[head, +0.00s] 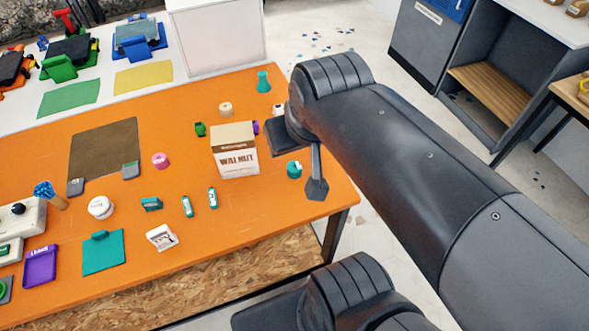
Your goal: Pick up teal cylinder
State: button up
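A short teal cylinder (294,170) with a pale mark on it stands near the right edge of the orange table (330,190). A taller teal flask-like piece (263,81) stands at the far right corner of the table. My gripper (312,178) hangs at the end of my arm, partly hidden behind it. One grey finger-like part shows just right of the short teal cylinder in the picture. I cannot tell its height, whether it touches the cylinder, or how wide the fingers stand.
A white and brown "WALNUT" box (235,152) stands left of the short teal cylinder. A pink roll (160,160), small teal-and-white bottles (187,206), a white tub (100,207) and a teal pad (103,255) lie further left. The brown mat (106,145) is mostly bare.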

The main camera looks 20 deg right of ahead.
jog(key=shift+o, duration=0.2)
jog(key=o, duration=0.6)
jog(key=n+g, duration=0.2)
jog(key=g, duration=0.4)
send_over(295, 167)
notch_tip(295, 167, down, 18)
jog(key=shift+f, duration=5.3)
